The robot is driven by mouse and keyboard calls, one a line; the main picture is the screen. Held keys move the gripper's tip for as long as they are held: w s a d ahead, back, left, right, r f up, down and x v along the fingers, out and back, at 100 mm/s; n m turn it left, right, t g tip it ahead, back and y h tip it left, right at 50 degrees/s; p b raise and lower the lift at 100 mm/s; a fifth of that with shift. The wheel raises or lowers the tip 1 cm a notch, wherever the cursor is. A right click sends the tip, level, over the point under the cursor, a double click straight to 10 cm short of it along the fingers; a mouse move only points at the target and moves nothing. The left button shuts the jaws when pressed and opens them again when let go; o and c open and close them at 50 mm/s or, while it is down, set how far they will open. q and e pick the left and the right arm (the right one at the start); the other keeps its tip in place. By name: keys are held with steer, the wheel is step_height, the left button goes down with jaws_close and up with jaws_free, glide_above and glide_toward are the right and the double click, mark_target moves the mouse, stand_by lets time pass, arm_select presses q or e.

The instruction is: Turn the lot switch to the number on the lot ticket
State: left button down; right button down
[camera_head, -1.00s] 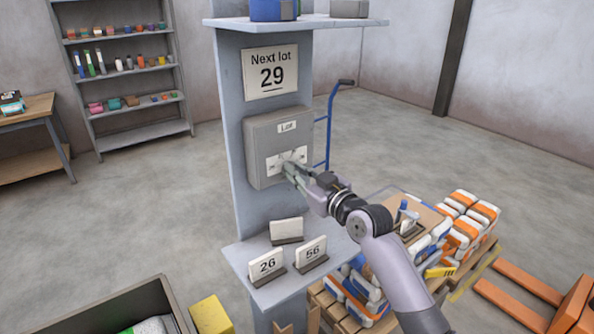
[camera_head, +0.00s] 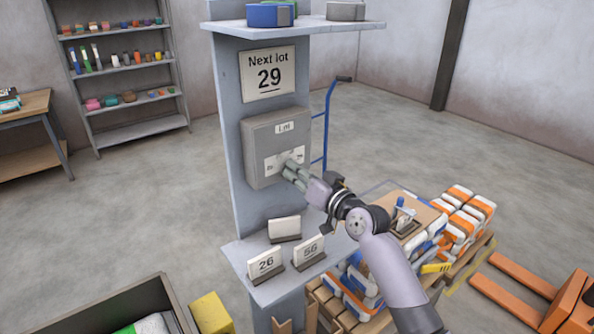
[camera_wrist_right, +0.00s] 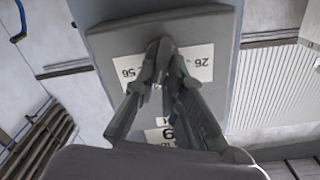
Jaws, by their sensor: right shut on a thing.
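The lot ticket (camera_head: 268,74) on the grey post reads "Next lot 29". Below it is the grey switch box (camera_head: 258,170), labelled "Lot". Its white number plate (camera_head: 271,165) is partly covered by my gripper. In the right wrist view the plate (camera_wrist_right: 200,62) appears upside down, with 56 at left and 26 at right. My right gripper (camera_head: 290,170) is at the plate. In the wrist view its fingers (camera_wrist_right: 162,78) are shut on the dark switch knob (camera_wrist_right: 161,46), whose exact setting I cannot read. My left gripper is out of view.
A ledge below the box holds card 26 (camera_head: 265,263), card 56 (camera_head: 309,251) and a blank-looking card (camera_head: 284,228). An upper shelf (camera_head: 300,25) is above the ticket. Stacked bags (camera_head: 465,210) and an orange pallet jack (camera_head: 560,305) stand at right.

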stand_by(0.3)
steer(key=c, duration=1.7)
jaws_free()
steer(key=shift+o, duration=0.2)
steer(key=shift+d, duration=0.1)
steer(key=v, duration=1.2)
